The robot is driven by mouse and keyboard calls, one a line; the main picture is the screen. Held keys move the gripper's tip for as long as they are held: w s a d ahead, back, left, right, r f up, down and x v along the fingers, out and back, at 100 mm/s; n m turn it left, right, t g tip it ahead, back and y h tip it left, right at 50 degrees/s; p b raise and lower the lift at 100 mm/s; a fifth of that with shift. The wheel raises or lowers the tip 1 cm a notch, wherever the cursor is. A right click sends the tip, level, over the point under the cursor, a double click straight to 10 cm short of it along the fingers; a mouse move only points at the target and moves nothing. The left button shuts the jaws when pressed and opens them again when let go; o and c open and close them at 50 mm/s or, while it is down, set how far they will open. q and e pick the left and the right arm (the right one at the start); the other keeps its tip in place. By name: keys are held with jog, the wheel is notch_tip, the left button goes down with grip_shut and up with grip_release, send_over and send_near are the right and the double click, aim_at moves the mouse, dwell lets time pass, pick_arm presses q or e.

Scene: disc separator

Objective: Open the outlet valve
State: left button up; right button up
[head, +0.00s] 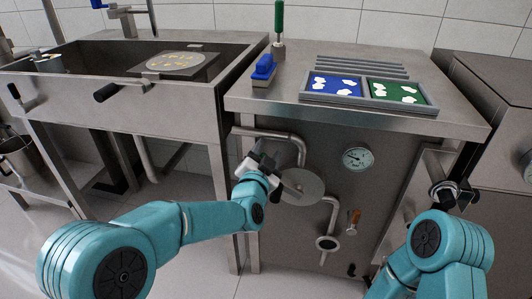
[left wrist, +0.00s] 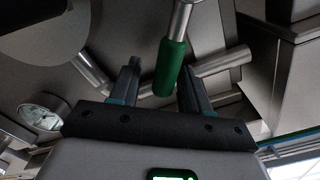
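A valve lever with a green grip (left wrist: 171,66) on a metal rod shows in the left wrist view. It lies between the two fingers of my left gripper (left wrist: 160,82). The fingers are apart, with a gap visible on each side of the grip. In the head view my left gripper (head: 264,160) is at the pipes on the front of the steel cabinet (head: 390,160), left of a round metal disc (head: 302,187). It mostly hides the green grip there. My right gripper (head: 456,194) is at the right; its finger opening is unclear.
A pressure gauge (head: 357,159), an orange-brown handle (head: 353,221) and a lower pipe end (head: 327,243) are on the cabinet front. A bent pipe (head: 270,135) runs above my left gripper. A sink (head: 120,115) stands left. Blue (head: 334,87) and green (head: 398,93) trays lie on top.

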pick_arm(q)
jog(key=shift+s+a+r, duration=0.1)
jog(key=shift+s+a, duration=0.1)
jog(key=shift+s, duration=0.25)
jog(key=p+v, duration=0.2)
jog(key=v, duration=1.3)
jog(key=shift+s, duration=0.15)
jog(key=shift+a, duration=0.1)
